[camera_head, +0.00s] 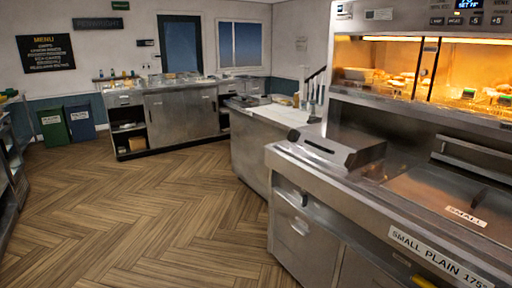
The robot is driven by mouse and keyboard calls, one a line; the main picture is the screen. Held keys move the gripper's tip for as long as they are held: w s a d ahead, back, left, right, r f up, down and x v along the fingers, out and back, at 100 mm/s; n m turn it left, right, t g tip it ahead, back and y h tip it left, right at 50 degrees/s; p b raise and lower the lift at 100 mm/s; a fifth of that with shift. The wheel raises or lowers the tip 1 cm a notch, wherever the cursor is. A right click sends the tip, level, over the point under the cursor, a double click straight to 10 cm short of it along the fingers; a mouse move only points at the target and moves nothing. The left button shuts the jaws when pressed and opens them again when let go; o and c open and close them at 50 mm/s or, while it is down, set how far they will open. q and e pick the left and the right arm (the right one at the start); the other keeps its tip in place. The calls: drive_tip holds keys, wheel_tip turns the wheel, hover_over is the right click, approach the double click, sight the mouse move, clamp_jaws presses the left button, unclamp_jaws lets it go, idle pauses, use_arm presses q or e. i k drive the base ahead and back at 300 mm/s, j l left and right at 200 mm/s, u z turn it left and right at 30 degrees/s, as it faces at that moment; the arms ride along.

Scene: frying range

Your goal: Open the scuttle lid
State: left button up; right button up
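A steel frying range (340,200) fills the right side. A low steel box with a sloped top and a dark slot (319,147) sits at its left end. A flat steel lid (435,190) marked "SMALL" lies closed in the worktop at the right, with a bar handle (478,155) at the panel behind it. No label names the scuttle, so I cannot tell for sure which of these is its lid. Neither of my grippers is in view.
A lit glass warming cabinet (425,75) with food stands above the range. A white-topped counter (270,117) adjoins it, and a steel back counter (180,112) stands beyond. Green (53,127) and blue (80,122) bins stand at the left. The wooden floor (150,210) is clear.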

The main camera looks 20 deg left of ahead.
sight(348, 149)
drive_tip(key=u, duration=0.2)
drive_tip(key=i+j+z, duration=0.25)
drive_tip(key=i+j, duration=0.4)
drive_tip(key=i, duration=0.2)
